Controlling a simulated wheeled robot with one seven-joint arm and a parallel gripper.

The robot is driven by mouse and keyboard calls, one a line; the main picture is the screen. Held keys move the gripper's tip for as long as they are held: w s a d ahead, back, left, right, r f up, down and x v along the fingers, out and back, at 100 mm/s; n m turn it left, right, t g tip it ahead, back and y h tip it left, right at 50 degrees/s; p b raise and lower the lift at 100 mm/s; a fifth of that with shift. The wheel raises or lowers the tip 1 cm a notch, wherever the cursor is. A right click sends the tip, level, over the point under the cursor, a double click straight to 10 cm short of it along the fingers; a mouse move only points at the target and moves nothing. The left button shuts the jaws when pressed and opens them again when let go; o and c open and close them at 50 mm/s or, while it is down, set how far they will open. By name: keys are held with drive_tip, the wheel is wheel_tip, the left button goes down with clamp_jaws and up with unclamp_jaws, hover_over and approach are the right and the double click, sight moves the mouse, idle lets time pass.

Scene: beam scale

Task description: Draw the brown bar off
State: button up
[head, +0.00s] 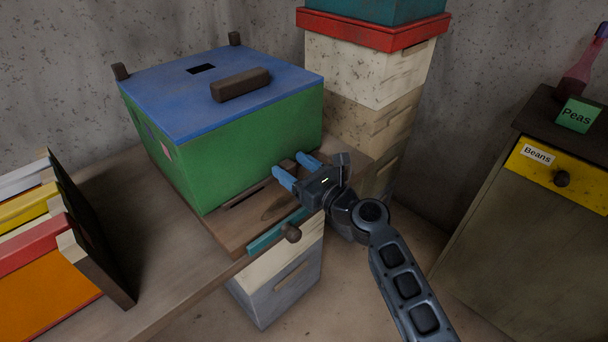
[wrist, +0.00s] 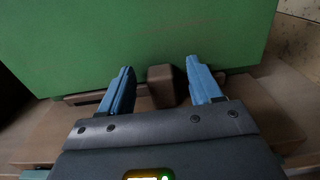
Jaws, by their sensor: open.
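A brown bar (wrist: 84,98) lies low along the foot of the green box's wall in the wrist view. A brown block (wrist: 160,80) stands out from its middle. My gripper (head: 294,168) is at this wall, low on its right part. Its two blue fingers are open, one on each side of the block; the gripper also shows in the wrist view (wrist: 159,70). I cannot tell whether the fingers touch the block. In the head view the fingers partly hide the bar. The green box (head: 246,151) has a blue lid (head: 190,92) with a dark brown handle (head: 240,84).
Stacked pale boxes (head: 365,75) stand close behind my gripper. A cabinet (head: 515,235) is at right; colourful upright pieces (head: 40,245) stand at left.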

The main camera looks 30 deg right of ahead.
drive_tip(key=shift+w, duration=0.2)
drive_tip(key=c, duration=1.1)
drive_tip(key=shift+c, duration=0.3)
drive_tip(key=shift+s, duration=0.15)
drive_tip(key=shift+p+v, duration=0.55)
drive_tip(key=shift+v, duration=1.7)
wheel_tip(320, 180, up, 8)
drive_tip(key=p, duration=0.8)
